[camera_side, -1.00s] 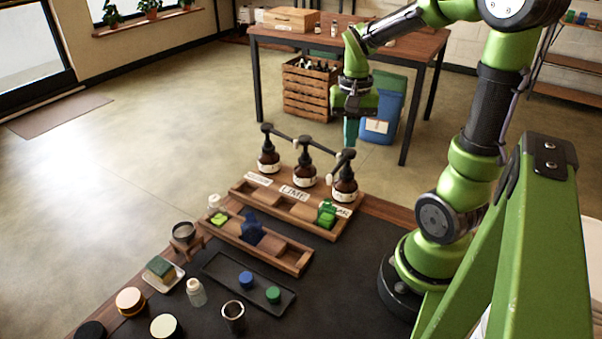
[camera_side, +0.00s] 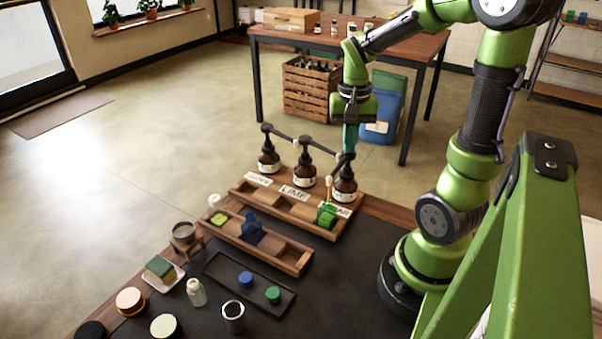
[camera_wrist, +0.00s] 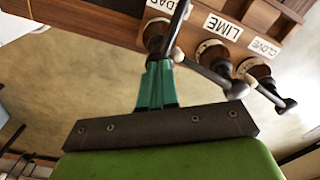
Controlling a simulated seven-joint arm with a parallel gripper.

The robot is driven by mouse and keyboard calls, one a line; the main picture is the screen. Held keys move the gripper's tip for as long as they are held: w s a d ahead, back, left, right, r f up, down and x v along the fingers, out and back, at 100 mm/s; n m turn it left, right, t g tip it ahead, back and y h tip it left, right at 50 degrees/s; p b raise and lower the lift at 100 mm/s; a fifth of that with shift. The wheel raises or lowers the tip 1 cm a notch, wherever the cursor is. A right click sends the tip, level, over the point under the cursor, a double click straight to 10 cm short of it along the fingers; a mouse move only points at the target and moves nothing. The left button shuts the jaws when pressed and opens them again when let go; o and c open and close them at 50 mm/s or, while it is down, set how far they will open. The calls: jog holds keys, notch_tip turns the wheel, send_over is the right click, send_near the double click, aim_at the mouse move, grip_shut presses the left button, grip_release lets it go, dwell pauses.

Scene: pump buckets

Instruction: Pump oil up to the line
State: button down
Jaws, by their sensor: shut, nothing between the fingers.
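Three brown pump bottles with black pump heads stand in a wooden rack: clove (camera_side: 268,161), lime (camera_side: 305,175) and cedar (camera_side: 344,190). My gripper (camera_side: 350,148) is shut and empty, its teal fingers pointing down at the cedar pump head, seemingly touching it. In the wrist view the shut fingertips (camera_wrist: 158,68) meet the dark cedar pump (camera_wrist: 156,38), whose label is partly cut off. A green container (camera_side: 326,216) sits in the rack compartment in front of the cedar bottle, below its spout. Its fill level and any line are too small to tell.
A second wooden tray (camera_side: 285,257) in front holds a blue item (camera_side: 252,233) and a yellow-green item (camera_side: 219,218). A black tray (camera_side: 225,272) holds a blue cap and a green cap. A metal cup (camera_side: 233,315), small bottle (camera_side: 196,292) and sponge (camera_side: 160,267) stand nearby.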

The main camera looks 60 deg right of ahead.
jog(key=shift+f, duration=1)
dwell(0.6)
jog(key=shift+r, duration=1.75)
jog(key=shift+r, duration=2.55)
